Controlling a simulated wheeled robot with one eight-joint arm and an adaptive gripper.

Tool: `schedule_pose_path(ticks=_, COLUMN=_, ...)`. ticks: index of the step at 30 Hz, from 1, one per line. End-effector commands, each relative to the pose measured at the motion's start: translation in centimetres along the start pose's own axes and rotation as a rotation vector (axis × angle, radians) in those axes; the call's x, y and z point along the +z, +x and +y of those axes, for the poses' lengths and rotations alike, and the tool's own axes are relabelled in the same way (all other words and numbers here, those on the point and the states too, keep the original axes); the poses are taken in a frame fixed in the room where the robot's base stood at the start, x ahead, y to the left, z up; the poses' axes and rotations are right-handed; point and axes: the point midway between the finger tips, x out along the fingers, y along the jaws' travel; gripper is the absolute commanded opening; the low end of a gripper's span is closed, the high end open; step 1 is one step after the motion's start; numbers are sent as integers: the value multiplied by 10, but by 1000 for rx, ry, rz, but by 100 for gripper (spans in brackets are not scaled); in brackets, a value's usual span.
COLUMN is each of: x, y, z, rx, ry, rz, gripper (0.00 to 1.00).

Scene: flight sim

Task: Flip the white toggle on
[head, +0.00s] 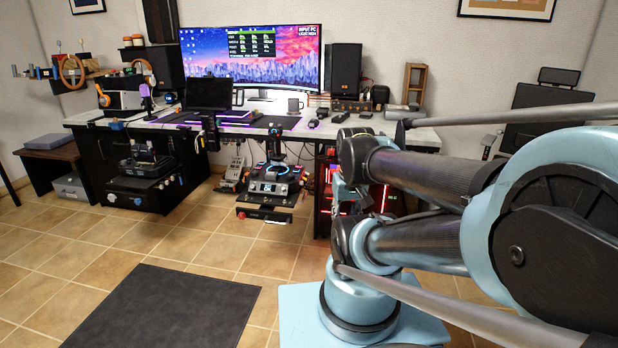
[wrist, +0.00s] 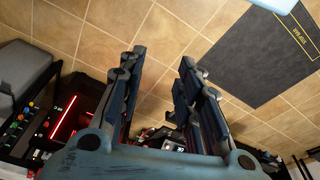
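I cannot pick out the white toggle in either view; it is too small or hidden. A control unit with a joystick and lit round buttons (head: 272,186) stands low in front of the desk in the head view. My gripper (wrist: 160,57) is open and empty in the wrist view, its two dark fingers spread apart over bare floor tiles. Part of a dark device with a small white label (wrist: 172,143) shows between the finger bases. In the head view my arm reaches in from the right, and the gripper's fingers cannot be made out clearly.
The desk (head: 425,138) carries a wide monitor (head: 250,58), speakers and a laptop. A red-lit computer case (wrist: 70,118) and a panel with coloured knobs (wrist: 22,122) are left in the wrist view. A dark mat (head: 160,308) lies on open tiled floor.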

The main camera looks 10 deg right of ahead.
Motion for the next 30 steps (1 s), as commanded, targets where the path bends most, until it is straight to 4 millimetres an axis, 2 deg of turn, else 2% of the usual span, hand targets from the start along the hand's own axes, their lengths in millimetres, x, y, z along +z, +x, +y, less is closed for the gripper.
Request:
schedule_pose_path(ticks=5, x=4, y=-8, z=-2, rx=-8, ry=10, rz=12, gripper=32)
schedule_pose_path(ticks=11, x=-27, y=-23, z=-14, rx=-67, ry=82, rz=7, gripper=32)
schedule_pose_path(ticks=21, x=-114, y=-49, z=-35, rx=-228, ry=280, rz=-8, gripper=32)
schedule_pose_path(ticks=30, x=-199, y=-56, z=-44, rx=-371, ry=451, rz=-30, gripper=32)
